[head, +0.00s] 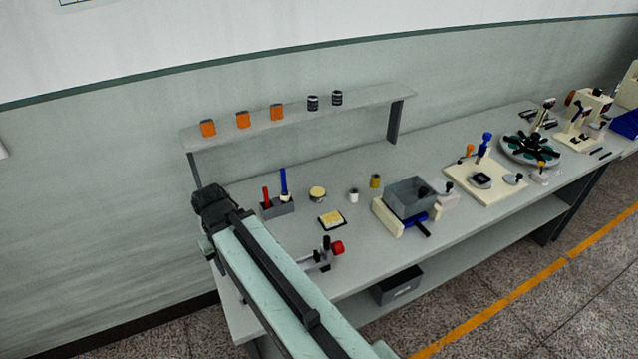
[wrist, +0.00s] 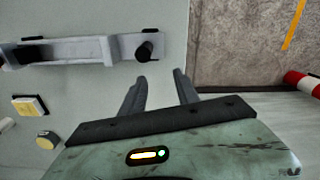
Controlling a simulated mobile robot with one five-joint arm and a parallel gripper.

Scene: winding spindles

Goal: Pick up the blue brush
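The blue brush (head: 284,182) stands upright in a small grey holder (head: 279,209) on the bench in the head view, with a red-handled tool (head: 266,197) to its left in the same holder. The brush's lower end is hidden in the holder. I cannot make out the brush in the wrist view. My gripper (wrist: 160,88) shows in the wrist view with its two dark fingers apart and nothing between them. My gripper's fingers cannot be made out in the head view, where my arm lies just left of the holder.
A yellow pad (head: 332,220), a round tin (head: 317,194) and a red-knobbed clamp (head: 323,256) are near the holder. A shelf (head: 300,118) with orange and black spools runs behind. A grey box (head: 408,195) stands to the right.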

